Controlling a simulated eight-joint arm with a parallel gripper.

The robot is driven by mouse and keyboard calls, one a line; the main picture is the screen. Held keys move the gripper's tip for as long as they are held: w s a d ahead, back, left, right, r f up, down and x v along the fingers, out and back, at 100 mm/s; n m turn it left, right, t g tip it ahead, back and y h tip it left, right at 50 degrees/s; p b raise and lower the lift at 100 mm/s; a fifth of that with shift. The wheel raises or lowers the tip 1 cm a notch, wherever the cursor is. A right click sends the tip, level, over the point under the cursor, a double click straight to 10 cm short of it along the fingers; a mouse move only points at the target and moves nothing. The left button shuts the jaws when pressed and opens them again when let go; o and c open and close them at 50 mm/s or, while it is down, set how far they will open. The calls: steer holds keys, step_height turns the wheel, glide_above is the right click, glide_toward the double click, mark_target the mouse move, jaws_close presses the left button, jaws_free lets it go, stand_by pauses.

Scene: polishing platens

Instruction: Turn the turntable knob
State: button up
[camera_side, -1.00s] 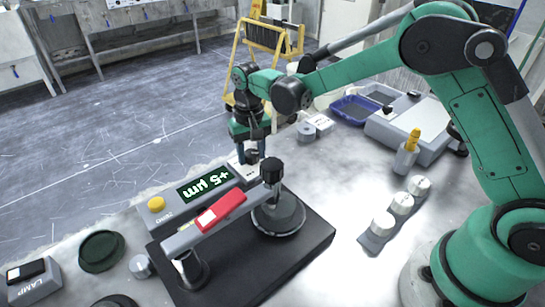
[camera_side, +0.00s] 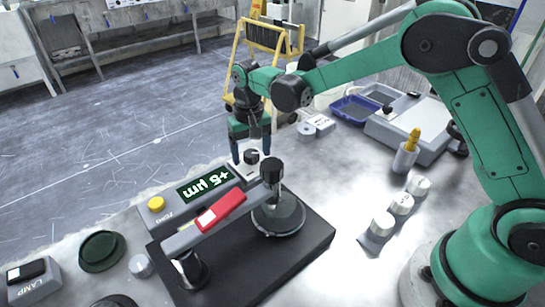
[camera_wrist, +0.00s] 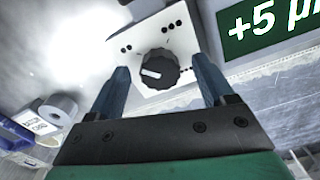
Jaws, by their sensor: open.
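The turntable knob (camera_wrist: 157,69) is a black ribbed dial with a white pointer mark on a white panel (camera_wrist: 183,40) with black dots. In the side view the knob (camera_side: 251,156) sits on its panel (camera_side: 240,172) at the far end of the display box. My gripper (camera_wrist: 163,80) is open, with one blue finger on each side of the knob in the wrist view. There the knob appears between and just beyond the fingertips. In the side view my gripper (camera_side: 251,160) points down at the knob. I cannot tell whether the fingers touch it.
A display (camera_side: 206,186) reads +5 µm, with a yellow button (camera_side: 156,204) beside it. A grey arm with a red block (camera_side: 220,209) spans the black base (camera_side: 310,240) close by. A tape roll (camera_side: 306,130) lies behind the panel.

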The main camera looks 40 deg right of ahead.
mark_target(252, 153)
steer(key=shift+r, duration=2.6)
steer(key=shift+s+r, duration=0.1)
steer(key=shift+r, duration=0.05)
steer(key=s+d+r+n+t, duration=0.1)
steer(key=s+d+r+t, duration=0.1)
steer(key=s, duration=0.5)
steer(key=s+d+r+n+t, duration=0.2)
steer(key=s+t, duration=0.3)
steer(key=s, duration=0.3)
steer(key=shift+d+r, duration=0.65)
steer(key=shift+d, duration=0.1)
